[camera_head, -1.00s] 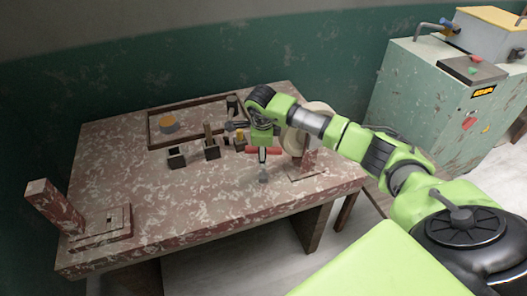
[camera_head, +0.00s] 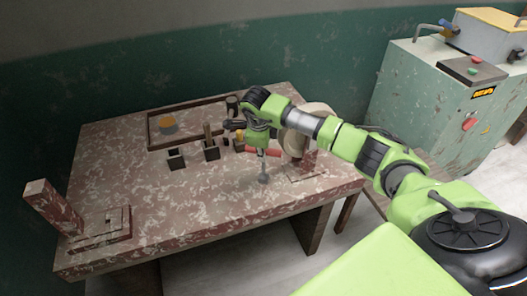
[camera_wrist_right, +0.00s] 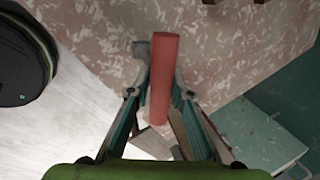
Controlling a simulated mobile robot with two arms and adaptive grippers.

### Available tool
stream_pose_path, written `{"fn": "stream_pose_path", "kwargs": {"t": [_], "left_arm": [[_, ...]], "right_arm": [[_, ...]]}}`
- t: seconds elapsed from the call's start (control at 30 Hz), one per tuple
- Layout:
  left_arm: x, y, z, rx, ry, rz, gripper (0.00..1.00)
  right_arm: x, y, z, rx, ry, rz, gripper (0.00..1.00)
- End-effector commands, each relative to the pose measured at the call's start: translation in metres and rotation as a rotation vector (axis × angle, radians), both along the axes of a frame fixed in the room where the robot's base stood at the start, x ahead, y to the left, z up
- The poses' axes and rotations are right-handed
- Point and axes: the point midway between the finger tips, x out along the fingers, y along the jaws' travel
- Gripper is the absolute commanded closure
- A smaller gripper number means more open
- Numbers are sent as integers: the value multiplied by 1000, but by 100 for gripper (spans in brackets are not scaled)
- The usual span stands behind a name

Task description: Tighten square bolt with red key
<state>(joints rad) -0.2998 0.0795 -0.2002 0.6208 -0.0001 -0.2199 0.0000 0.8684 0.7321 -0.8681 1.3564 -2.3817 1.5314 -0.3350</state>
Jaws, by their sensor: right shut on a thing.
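The red key's red bar (camera_head: 276,153) shows at the right front of the table, with a grey shaft and grey end (camera_head: 263,179) below it. My right gripper (camera_head: 262,151) is shut on the red bar and holds it from above. In the right wrist view the red bar (camera_wrist_right: 163,75) lies between the two fingers of my right gripper (camera_wrist_right: 160,92); the grey end (camera_wrist_right: 141,49) shows beside it. I cannot make out the square bolt, nor whether the key's end touches the tabletop. My left gripper is not in view.
The worn red table (camera_head: 200,215) carries a framed tray (camera_head: 150,124) and dark holders (camera_head: 211,150) at the back. A fixture with a post (camera_head: 55,207) stands left; another plate (camera_head: 305,172) lies right of the key. A green cabinet (camera_head: 430,110) stands right. The table's front middle is clear.

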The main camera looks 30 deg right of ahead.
Motion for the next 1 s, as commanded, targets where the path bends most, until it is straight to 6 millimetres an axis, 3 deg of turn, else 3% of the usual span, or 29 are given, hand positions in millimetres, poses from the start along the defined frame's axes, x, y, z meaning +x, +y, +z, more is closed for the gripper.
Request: {"fn": "stream_pose_path", "kwargs": {"t": [0.17, 0.5, 0.8, 1.0], "left_arm": [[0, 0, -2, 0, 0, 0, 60], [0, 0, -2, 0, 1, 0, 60], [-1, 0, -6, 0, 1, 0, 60], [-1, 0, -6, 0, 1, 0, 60]], "right_arm": [[2, -1, 1, -2, -6, -142, 97], [2, -2, 1, -2, -5, -184, 97], [2, -2, 1, -3, -5, -459, 97], [1, -2, 1, -4, -5, -473, 97]]}}
